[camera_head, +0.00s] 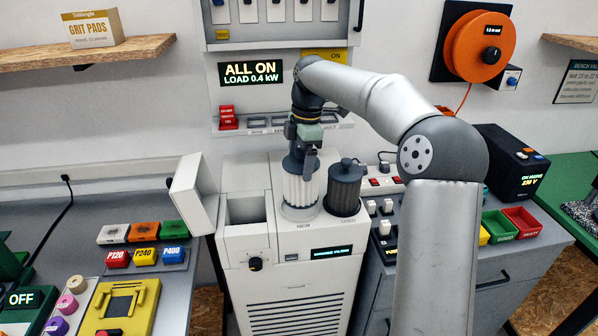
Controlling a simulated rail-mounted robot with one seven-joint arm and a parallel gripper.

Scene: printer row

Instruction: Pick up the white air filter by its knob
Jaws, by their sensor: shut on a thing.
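The white air filter (300,187) is a pleated upright cylinder on top of the cream cabinet, at its front middle. Its base is at a clear round holder (299,212) marked NEW; I cannot tell whether it rests there or is slightly lifted. My gripper (302,158) points down at the filter's top and is shut on its knob, which the fingers mostly hide. A dark grey filter (345,187) with its own black knob stands upright just to the right.
The cabinet (297,262) has an open rectangular bay (246,207) left of the filter, with its lid (194,192) swung open to the left. A switch panel (384,209) lies to the right. A display sign (251,74) hangs on the wall behind.

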